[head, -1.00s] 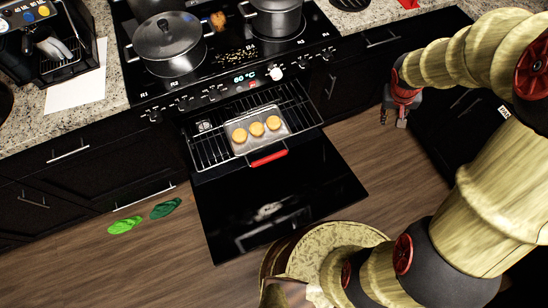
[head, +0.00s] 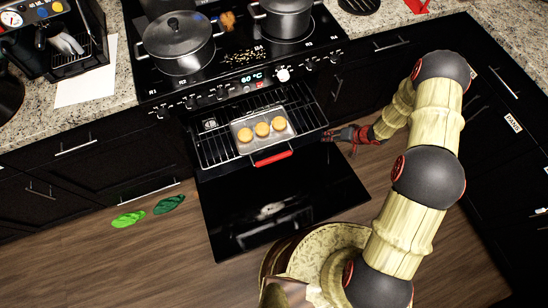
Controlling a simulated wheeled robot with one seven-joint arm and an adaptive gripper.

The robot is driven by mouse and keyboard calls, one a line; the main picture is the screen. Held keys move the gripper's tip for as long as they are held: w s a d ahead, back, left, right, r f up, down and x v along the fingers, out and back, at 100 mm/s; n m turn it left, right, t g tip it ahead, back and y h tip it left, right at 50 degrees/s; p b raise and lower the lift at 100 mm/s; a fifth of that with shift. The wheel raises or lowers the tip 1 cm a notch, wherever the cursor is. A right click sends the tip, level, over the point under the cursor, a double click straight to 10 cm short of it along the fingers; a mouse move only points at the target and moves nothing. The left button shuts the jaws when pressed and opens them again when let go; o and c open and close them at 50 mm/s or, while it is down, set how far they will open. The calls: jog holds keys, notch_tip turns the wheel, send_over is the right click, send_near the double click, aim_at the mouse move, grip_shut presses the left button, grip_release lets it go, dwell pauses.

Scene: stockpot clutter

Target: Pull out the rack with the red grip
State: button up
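The wire rack (head: 216,151) sits in the open oven below the cooktop. A red grip (head: 273,158) is at the front middle, just before a metal tray (head: 239,127) holding three round golden pieces (head: 262,129). My gripper (head: 329,136) is to the right of the rack, close to its right front corner, with its fingers pointing left toward the oven. It is apart from the red grip. The fingers are small and dark here, so their opening is unclear.
The black oven door (head: 285,208) lies open below the rack. A lidded pot (head: 178,42) and another pot (head: 283,17) stand on the cooktop. Dark cabinets flank the oven.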

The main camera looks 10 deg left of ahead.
jog(key=s+a+m+g+y, duration=0.1)
jog(key=s+a+g+y, duration=0.2)
jog(key=s+a+y, duration=0.35)
jog(key=m+g+y, duration=0.3)
jog(key=g, duration=0.1)
send_near(274, 159)
jog(key=shift+t+h, duration=0.25)
jog(key=shift+t, duration=0.05)
jog(key=x, duration=0.3)
jog(key=b+x, duration=0.1)
jog(key=x, duration=0.2)
jog(key=b+x, duration=0.1)
jog(key=x, duration=0.3)
jog(key=shift+w+a+f, duration=0.1)
jog(key=shift+w+f, duration=0.15)
jog(key=shift+f, duration=0.1)
jog(key=shift+c, duration=0.2)
grip_shut()
